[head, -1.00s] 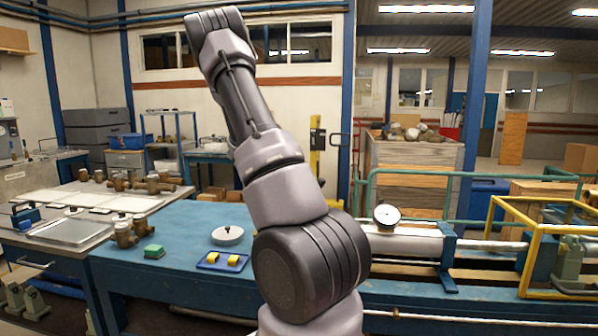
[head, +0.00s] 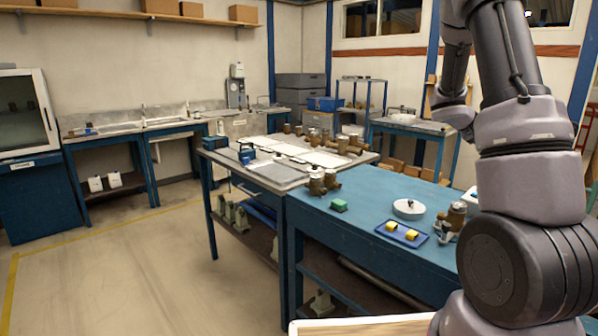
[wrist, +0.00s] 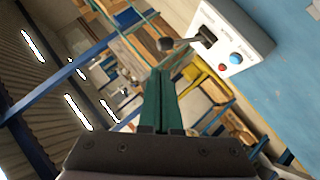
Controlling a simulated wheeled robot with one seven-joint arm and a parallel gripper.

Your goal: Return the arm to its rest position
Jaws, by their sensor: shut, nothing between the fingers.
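My arm rises along the right side of the head view and bends over at the top. My gripper (wrist: 164,76) shows in the wrist view as two green fingers pressed together with nothing between them. It points past a white control box (wrist: 232,38) with a lever, a red button and a blue button. In the head view I cannot make out the fingers.
A blue bench (head: 345,222) holds a green block (head: 338,205), a white round dish (head: 408,209), and a blue tray (head: 418,240) with yellow pieces. A brass meter (head: 457,214) stands close to my arm. The floor (head: 120,262) at left is clear.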

